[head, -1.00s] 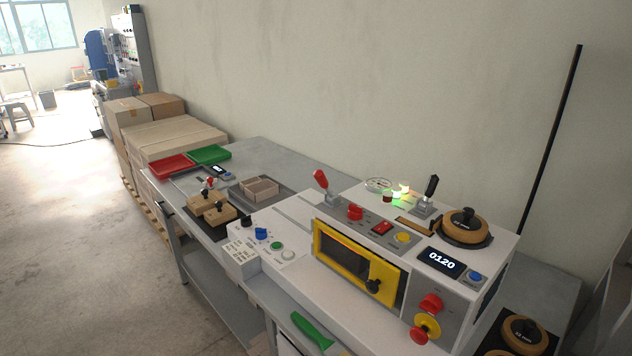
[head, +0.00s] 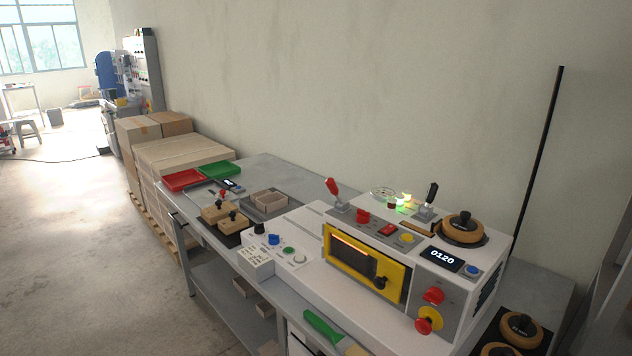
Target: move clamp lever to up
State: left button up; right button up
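Several levers are in the head view, and no readable label shows which is the clamp lever. A red-handled lever (head: 333,188) stands on a grey base at the left end of the white machine's top and leans up and to the left. A black-handled lever (head: 431,194) stands nearly upright on a similar base farther right. A small red-tipped handle (head: 223,195) shows by the wooden blocks with black knobs (head: 222,214). Neither of my grippers is in view.
The white machine (head: 312,262) has a yellow-framed window (head: 362,261), a display reading 0120 (head: 443,258) and a red-and-yellow knob (head: 429,319). Red (head: 185,180) and green (head: 221,170) trays lie on the bench's far end. Stacked cartons (head: 180,150) stand beyond.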

aim_at(332, 184)
jog(key=i+j, duration=0.65)
jog(key=j, duration=0.1)
